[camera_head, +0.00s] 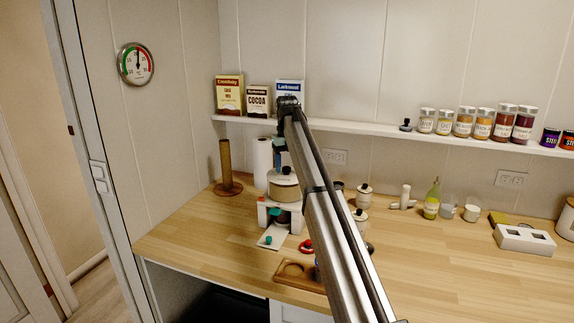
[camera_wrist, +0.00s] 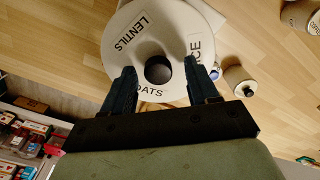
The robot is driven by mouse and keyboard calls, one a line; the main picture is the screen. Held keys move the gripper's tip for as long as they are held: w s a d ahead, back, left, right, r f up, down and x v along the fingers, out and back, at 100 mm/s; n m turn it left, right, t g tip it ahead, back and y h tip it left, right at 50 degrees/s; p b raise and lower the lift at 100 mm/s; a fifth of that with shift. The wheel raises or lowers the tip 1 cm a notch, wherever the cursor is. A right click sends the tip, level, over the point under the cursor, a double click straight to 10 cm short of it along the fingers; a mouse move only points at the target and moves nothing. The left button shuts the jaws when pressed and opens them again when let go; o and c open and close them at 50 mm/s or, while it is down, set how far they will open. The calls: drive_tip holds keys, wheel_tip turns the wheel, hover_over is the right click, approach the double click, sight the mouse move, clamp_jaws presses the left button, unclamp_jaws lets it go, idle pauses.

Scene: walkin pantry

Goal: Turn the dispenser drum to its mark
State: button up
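The dispenser drum (camera_wrist: 128,60) is a cream disc seen from above in the wrist view. It bears the words LENTILS, OATS and RICE; OATS and RICE are partly covered by my fingers. A dark round knob (camera_wrist: 158,70) is at its centre. In the head view the drum (camera_head: 284,190) has a tan side and sits on a white stand (camera_head: 263,214), partly behind my arm. My gripper (camera_wrist: 160,67) is open above the drum, with one dark blue finger on each side of the knob and visible gaps. I cannot make out the mark.
A paper towel roll (camera_head: 262,160) and a brown post (camera_head: 226,165) stand left of the drum. A lidded jar (camera_wrist: 239,80) is close by on its right. A wooden tray (camera_head: 297,274) lies in front. A shelf (camera_head: 380,137) with boxes and jars runs behind.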

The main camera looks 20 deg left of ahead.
drive_tip(key=shift+r, duration=0.1)
wheel_tip(320, 180, up, 14)
drive_tip(key=shift+f, duration=0.2)
idle(0.5)
drive_tip(key=shift+s+a, duration=0.1)
drive_tip(key=shift+s, duration=0.15)
wheel_tip(320, 180, down, 14)
drive_tip(key=n, duration=2)
drive_tip(key=shift+a+r+n, duration=0.1)
drive_tip(key=shift+n, duration=0.3)
drive_tip(key=shift+w, duration=0.1)
drive_tip(key=shift+c, duration=0.2)
